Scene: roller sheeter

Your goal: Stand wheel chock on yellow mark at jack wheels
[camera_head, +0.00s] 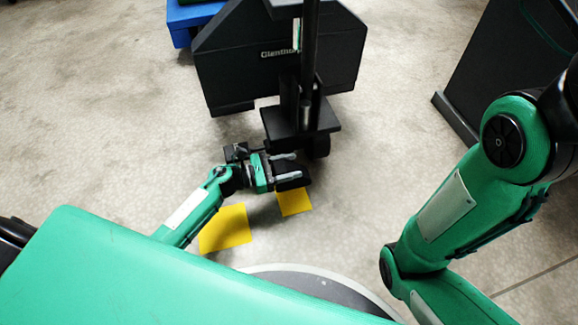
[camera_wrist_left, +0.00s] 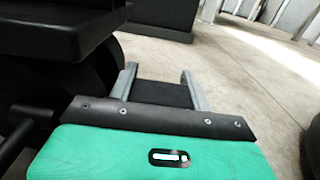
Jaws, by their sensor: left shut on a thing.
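My left gripper (camera_head: 287,166) is shut on the black wheel chock (camera_head: 292,184), beside the jack wheels. In the left wrist view the dark chock (camera_wrist_left: 160,94) sits between the two grey fingers. A yellow mark (camera_head: 294,203) shows on the floor just below the chock in the head view, its far edge covered by the chock. I cannot tell whether the chock touches the floor. A larger yellow mark (camera_head: 225,229) lies to the left, partly behind my left arm. A dark jack wheel (camera_head: 319,146) shows under the jack's foot (camera_head: 302,123). My right gripper is out of view.
A black machine body (camera_head: 270,62) with white lettering stands behind the jack's upright pole (camera_head: 309,50). A blue box (camera_head: 188,18) is at the back left. A dark cabinet (camera_head: 495,65) stands at the right. Bare concrete lies right of the jack.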

